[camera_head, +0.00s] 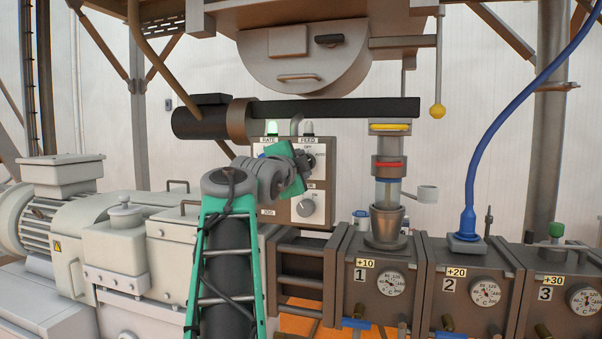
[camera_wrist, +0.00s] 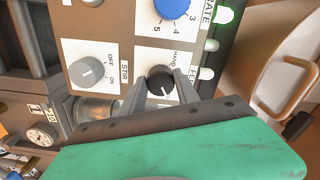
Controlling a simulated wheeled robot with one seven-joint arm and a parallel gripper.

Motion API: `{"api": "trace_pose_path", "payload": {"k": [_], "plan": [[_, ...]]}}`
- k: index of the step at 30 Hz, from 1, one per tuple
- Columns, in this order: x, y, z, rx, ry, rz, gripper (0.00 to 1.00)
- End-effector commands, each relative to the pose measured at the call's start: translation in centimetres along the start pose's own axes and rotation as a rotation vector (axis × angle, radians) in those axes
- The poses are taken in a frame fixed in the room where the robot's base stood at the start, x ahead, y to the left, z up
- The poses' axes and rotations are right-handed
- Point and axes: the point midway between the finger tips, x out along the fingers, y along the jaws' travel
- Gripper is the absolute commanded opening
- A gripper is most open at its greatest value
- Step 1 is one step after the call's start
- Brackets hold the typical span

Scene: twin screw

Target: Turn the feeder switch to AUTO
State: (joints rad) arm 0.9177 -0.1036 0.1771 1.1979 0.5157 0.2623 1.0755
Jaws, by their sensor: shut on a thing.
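The feeder switch (camera_wrist: 160,82) is a round black knob on a white plate, with the word HAND beside it in the wrist view. A small white mark shows on its face; I cannot tell for sure which position it points to. My gripper (camera_wrist: 162,92) has one grey finger on each side of the knob and is shut on it. In the head view my gripper (camera_head: 308,165) is at the upper right of the grey control panel (camera_head: 273,213), under the FEED label. It hides most of the switch there, and an AUTO label is not readable.
A grey OFF/ON knob (camera_wrist: 88,72) and a blue rate dial (camera_wrist: 172,7) sit close by on the panel. The lamp above RATE (camera_head: 272,127) glows green. A dark horizontal tube (camera_head: 340,109) runs above the panel, and a glass feed throat (camera_head: 388,192) stands right of it.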

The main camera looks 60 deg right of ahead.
Motion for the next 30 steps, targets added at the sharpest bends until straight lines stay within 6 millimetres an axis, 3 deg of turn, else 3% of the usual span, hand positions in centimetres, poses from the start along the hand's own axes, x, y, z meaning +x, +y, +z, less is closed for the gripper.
{"api": "trace_pose_path", "payload": {"k": [17, 18, 25, 30], "plan": [[0.02, 0.03, -0.03, 0.039, 0.001, 0.001, 0.00], [0.02, 0.03, -0.03, 0.039, 0.001, 0.001, 0.39], [0.01, 0.00, 0.01, 0.038, 0.000, 0.000, 0.58], [0.00, -0.01, 0.02, 0.038, 0.000, 0.000, 0.59]]}}
